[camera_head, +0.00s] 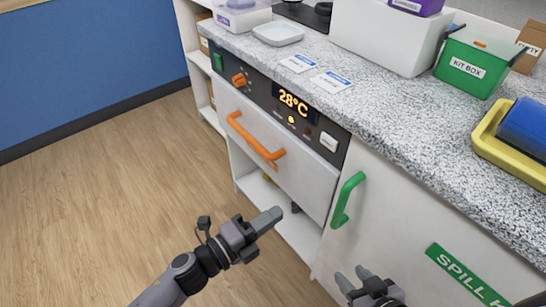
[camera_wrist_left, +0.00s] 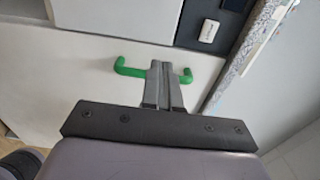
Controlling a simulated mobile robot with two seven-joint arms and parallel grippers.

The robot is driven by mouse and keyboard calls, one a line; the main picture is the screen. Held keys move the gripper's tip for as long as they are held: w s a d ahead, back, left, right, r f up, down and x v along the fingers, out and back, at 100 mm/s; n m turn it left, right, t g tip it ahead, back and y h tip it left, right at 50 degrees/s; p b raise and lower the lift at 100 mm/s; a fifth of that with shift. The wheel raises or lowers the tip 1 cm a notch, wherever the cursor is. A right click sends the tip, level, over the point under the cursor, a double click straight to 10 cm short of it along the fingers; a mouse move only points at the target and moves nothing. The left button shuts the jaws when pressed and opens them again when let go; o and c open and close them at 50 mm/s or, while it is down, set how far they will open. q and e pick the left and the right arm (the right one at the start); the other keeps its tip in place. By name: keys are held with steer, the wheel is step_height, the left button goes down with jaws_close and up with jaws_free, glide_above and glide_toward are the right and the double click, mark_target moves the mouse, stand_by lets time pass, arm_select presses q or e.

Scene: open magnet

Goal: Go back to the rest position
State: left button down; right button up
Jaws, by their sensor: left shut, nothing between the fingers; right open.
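My left gripper (camera_head: 267,220) is shut and empty, in front of the open lower shelf below the drawer. In the left wrist view its closed fingers (camera_wrist_left: 163,84) overlap the middle of the green handle (camera_wrist_left: 132,70); I cannot tell from that view how far apart they are. In the head view the green handle (camera_head: 347,200) is on the white cabinet door, well to the right of the left gripper. My right gripper (camera_head: 357,276) is open and empty at the bottom of the head view, low in front of the cabinet door.
The drawer with the orange handle (camera_head: 255,142) sits under a control panel (camera_head: 270,95) reading 28°C. The speckled counter (camera_head: 400,120) carries a green kit box (camera_head: 470,62), a white box (camera_head: 380,35) and a yellow tray (camera_head: 490,140). The wooden floor (camera_head: 100,200) at left is clear.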

arm_select(q)
steer(key=s+a+f+n+y, duration=0.4)
steer(key=s+a+n+y, duration=0.2)
steer(key=a+n, duration=0.65)
steer(key=s+a+f+n+y, duration=0.55)
steer(key=a+n, duration=0.35)
steer(key=n, duration=0.6)
step_height(320, 180, up, 11)
steer(key=y+p, duration=0.1)
steer(key=p, duration=1.1)
steer(key=shift+s+a+m+p, duration=0.35)
steer(key=shift+s+a, duration=0.1)
steer(key=shift+t, duration=0.3)
